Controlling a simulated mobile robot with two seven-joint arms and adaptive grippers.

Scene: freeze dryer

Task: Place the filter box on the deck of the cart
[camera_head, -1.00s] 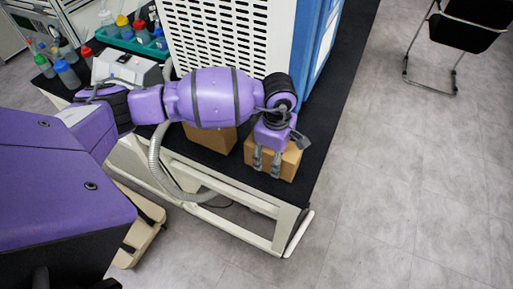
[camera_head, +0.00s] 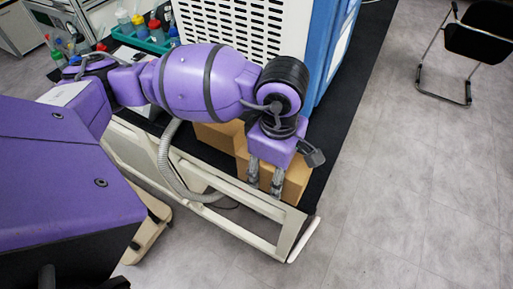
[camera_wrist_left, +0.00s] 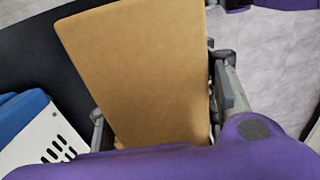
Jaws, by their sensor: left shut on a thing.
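The brown cardboard filter box (camera_head: 295,184) is at the front right corner of the black-topped bench (camera_head: 333,150). My left gripper (camera_head: 265,184) is shut on it from above, one finger in front of its near face. In the left wrist view the box (camera_wrist_left: 145,65) fills the space between the two fingers (camera_wrist_left: 160,110). Whether its underside clears the bench top is hidden. A second brown box (camera_head: 216,136) stands to its left, partly behind my arm. My right gripper is not in view. I cannot clearly make out a cart deck.
A large white and blue machine (camera_head: 262,28) with a vented side stands on the bench behind the boxes. A ribbed grey hose (camera_head: 168,165) hangs at the front. Bottles in a green tray (camera_head: 150,42) are at the back left. Grey floor is open to the right, with a black chair (camera_head: 478,35).

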